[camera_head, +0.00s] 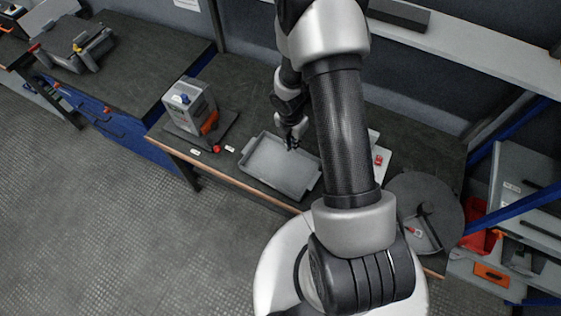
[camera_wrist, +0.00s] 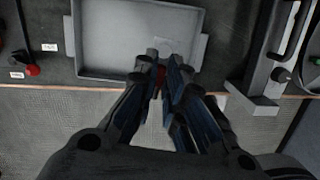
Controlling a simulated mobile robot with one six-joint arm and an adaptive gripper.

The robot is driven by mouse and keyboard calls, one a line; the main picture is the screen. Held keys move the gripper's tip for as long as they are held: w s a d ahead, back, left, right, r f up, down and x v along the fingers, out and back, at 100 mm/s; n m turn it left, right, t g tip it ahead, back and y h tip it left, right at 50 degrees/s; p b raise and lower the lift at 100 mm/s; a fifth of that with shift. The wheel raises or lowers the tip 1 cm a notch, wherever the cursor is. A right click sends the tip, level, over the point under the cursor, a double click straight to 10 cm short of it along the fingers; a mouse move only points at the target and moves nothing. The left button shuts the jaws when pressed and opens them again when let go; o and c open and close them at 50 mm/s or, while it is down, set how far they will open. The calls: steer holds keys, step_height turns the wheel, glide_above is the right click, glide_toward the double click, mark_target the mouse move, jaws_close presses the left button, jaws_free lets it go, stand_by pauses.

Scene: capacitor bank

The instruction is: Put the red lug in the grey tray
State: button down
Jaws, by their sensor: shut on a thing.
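The grey tray (camera_head: 250,163) lies on the dark bench top, with its front side near the bench edge. It also shows in the wrist view (camera_wrist: 110,40), empty where I can see into it. My gripper (camera_head: 291,145) is over the tray's back part in the head view. In the wrist view my gripper (camera_wrist: 161,68) is shut on the red lug (camera_wrist: 160,84), which shows as a small red patch between the fingers. The fingers hide most of the lug, and its height above the tray floor is hard to tell.
A grey capacitor box (camera_head: 187,103) with a blue top knob and red part stands left of the tray. A red knob (camera_head: 216,147) lies near two white labels. A pale plate with a red piece (camera_head: 378,160) and a round dark disc (camera_head: 405,190) are to the right.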

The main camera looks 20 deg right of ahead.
mark_target(292, 172)
steer(key=shift+n, duration=0.4)
steer(key=shift+s+a+f, duration=0.1)
steer(key=shift+f, duration=0.35)
step_height(292, 172, down, 19)
steer(key=b, duration=1.6)
steer(key=shift+f+b, duration=0.15)
steer(key=shift+b, duration=0.2)
steer(key=shift+f, duration=0.1)
steer(key=shift+f+b, duration=0.3)
steer(key=shift+b, duration=0.1)
steer(key=c, duration=1.7)
jaws_free()
steer(key=shift+r, duration=0.15)
